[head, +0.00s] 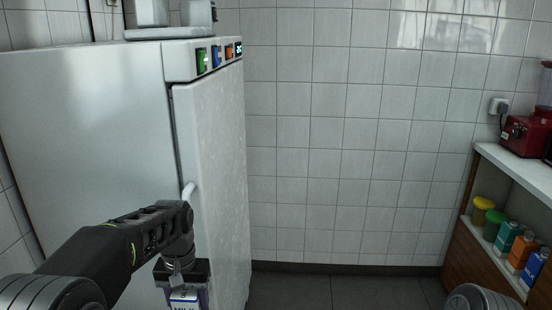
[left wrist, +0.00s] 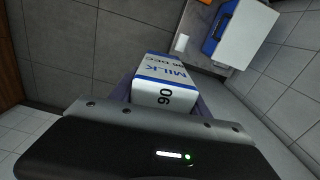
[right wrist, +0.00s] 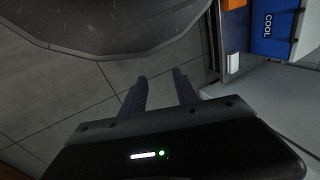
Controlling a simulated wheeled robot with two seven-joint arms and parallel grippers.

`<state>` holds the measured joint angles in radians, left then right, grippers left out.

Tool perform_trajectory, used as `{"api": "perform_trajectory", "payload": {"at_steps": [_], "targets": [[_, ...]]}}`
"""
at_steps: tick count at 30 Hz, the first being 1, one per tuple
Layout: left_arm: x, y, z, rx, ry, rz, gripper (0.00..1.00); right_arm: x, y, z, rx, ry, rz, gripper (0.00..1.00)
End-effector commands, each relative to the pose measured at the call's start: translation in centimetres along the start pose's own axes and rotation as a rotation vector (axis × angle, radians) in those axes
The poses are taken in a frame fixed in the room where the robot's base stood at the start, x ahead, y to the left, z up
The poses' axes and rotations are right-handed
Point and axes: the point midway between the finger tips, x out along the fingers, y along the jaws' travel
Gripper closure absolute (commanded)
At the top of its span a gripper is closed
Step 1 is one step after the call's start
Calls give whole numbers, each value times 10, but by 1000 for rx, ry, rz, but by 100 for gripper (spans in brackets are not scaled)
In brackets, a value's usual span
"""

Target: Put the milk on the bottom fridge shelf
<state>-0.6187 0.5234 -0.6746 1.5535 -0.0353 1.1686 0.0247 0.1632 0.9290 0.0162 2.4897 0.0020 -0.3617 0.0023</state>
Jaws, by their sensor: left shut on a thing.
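The milk carton (head: 184,298) is white with blue lettering and hangs in my left gripper (head: 182,280) at the bottom of the head view. The left wrist view shows the carton (left wrist: 160,80) between the fingers of my left gripper (left wrist: 165,90), which is shut on it. The white fridge (head: 205,150) stands at the left with its door shut; a pale handle (head: 188,191) is just above my left gripper. The shelves inside are hidden. My right gripper (right wrist: 160,88) shows in the right wrist view with its fingers apart and nothing between them.
A shelf unit (head: 500,160) at the right holds several jars and cartons (head: 508,238), with a red blender (head: 525,135) on top. A blue cooler marked COOL (right wrist: 270,30) shows in the right wrist view. The floor (head: 345,290) between fridge and shelves is clear.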

Motion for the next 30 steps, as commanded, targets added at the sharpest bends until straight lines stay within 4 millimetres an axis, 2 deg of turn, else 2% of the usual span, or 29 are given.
{"api": "perform_trajectory", "payload": {"at_steps": [1, 6, 12, 18, 30], "targets": [[-30, 0, 1, 0, 0, 0, 100, -32, -13, 1, -2, -4, -2, 64], [-66, 0, 5, 0, -1, 0, 100, -81, -34, 4, -8, -13, -6, 64], [-98, 0, 10, -1, -1, 0, 100, -126, -54, 6, -13, -22, -10, 64], [-111, 0, 13, -2, 1, 0, 100, -145, -63, 8, -16, -27, -12, 64], [-110, 0, 13, -2, 1, 0, 100, -145, -63, 8, -16, -28, -13, 64]]}}
